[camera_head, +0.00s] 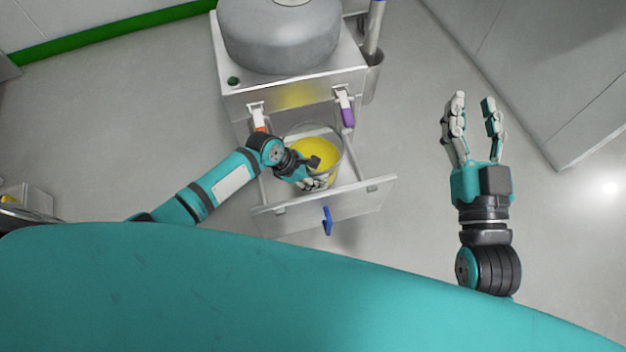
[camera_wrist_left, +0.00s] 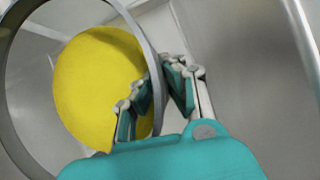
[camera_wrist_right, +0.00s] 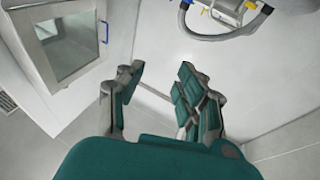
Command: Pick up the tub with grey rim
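The tub with the grey rim (camera_head: 338,152) is a clear-walled round tub with yellow contents, standing in the frame behind the front panel of the machine. In the left wrist view its grey rim (camera_wrist_left: 152,50) and yellow contents fill the left side. My left gripper (camera_head: 312,172) is at the tub's near side. In the left wrist view its fingers (camera_wrist_left: 158,85) straddle the wall, one inside and one outside, closed in close against the rim. My right gripper (camera_head: 474,112) is open and empty, well to the right of the tub.
A large grey drum (camera_head: 280,40) sits on the white machine body (camera_head: 300,90) above the tub. The front panel (camera_head: 345,208) with a blue handle (camera_head: 327,220) stands before the tub. Side rails flank it. The floor (camera_head: 420,110) to the right is clear.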

